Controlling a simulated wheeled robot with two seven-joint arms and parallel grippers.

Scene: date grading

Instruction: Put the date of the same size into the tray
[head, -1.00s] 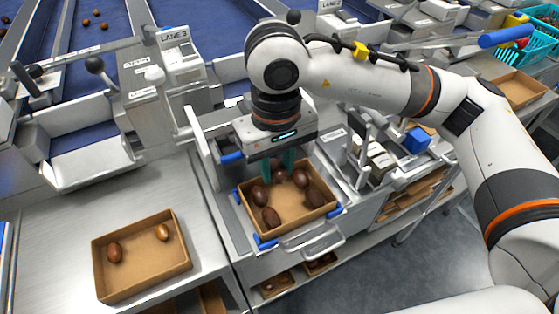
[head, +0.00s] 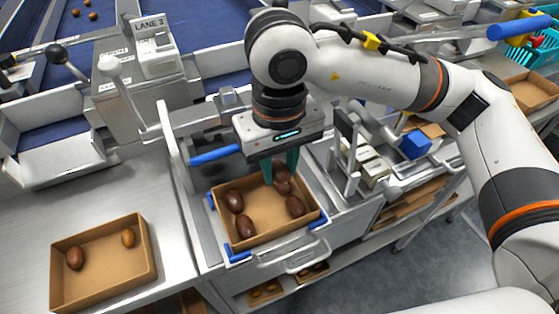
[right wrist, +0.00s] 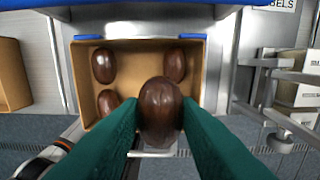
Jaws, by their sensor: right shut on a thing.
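My right gripper (head: 280,178) is shut on a dark brown date (right wrist: 160,108) above the middle cardboard tray (head: 262,243). In the right wrist view that date sits between the green fingers, over the tray's front right part. Inside the middle tray lie a back left date (head: 235,201), a front left date (head: 245,228), a front right date (head: 295,206) and a back right date (head: 284,187), partly overlapped by the gripper. The left cardboard tray (head: 105,289) holds a larger dark date (head: 75,259) and a smaller, lighter one (head: 128,238). My left gripper is out of view.
The middle tray sits in a metal holder with a front handle (head: 304,260) and blue corner pieces. A blue bar (head: 215,156) is behind it. A metal fixture with a blue block (head: 415,143) stands to the right. Bare steel counter (head: 165,215) separates the two trays.

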